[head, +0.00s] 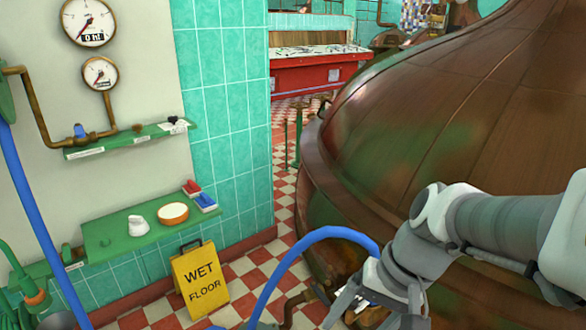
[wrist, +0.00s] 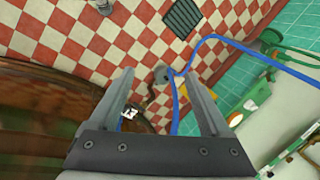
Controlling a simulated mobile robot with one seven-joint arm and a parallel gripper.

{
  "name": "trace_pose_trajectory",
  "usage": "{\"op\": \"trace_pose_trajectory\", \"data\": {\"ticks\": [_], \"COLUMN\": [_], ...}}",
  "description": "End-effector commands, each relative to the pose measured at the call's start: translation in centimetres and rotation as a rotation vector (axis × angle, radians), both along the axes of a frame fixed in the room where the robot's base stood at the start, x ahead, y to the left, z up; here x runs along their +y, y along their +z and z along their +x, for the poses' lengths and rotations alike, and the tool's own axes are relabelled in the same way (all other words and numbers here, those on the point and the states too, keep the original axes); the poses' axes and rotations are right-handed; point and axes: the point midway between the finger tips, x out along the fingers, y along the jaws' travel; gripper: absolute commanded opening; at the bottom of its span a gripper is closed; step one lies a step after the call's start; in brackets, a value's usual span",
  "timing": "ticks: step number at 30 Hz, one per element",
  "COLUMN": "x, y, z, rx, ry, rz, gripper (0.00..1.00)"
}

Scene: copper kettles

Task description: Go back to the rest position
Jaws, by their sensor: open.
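My gripper (wrist: 158,98) is open in the wrist view, its two fingers well apart with nothing held between them. Past the fingers, the view looks down on the red and white checkered floor (wrist: 95,35). In the head view my arm reaches in from the right, in front of the copper kettle, and my gripper (head: 375,308) is at the bottom edge, partly cut off. A blue hose (head: 318,233) arches just left of it. In the wrist view the hose (wrist: 240,45) runs behind the fingers, and I cannot tell how far behind.
The large copper kettle (head: 440,110) fills the right side. A yellow wet floor sign (head: 200,282) stands by the tiled wall at left. Green shelves (head: 125,140) hold small items below gauges (head: 88,22). A red counter (head: 315,75) is at the back, with open checkered floor before it.

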Motion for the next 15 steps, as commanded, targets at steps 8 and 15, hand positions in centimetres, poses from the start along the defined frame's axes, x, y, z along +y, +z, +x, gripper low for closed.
{"op": "trace_pose_trajectory", "data": {"ticks": [8, 15], "x": [-2.5, -4.3], "y": [4.0, 7.0], "z": [-2.0, -3.1], "rx": [-0.265, -0.463], "ry": [0.104, 0.15], "rz": [-0.244, -0.389], "gripper": [0.81, 0.81]}}
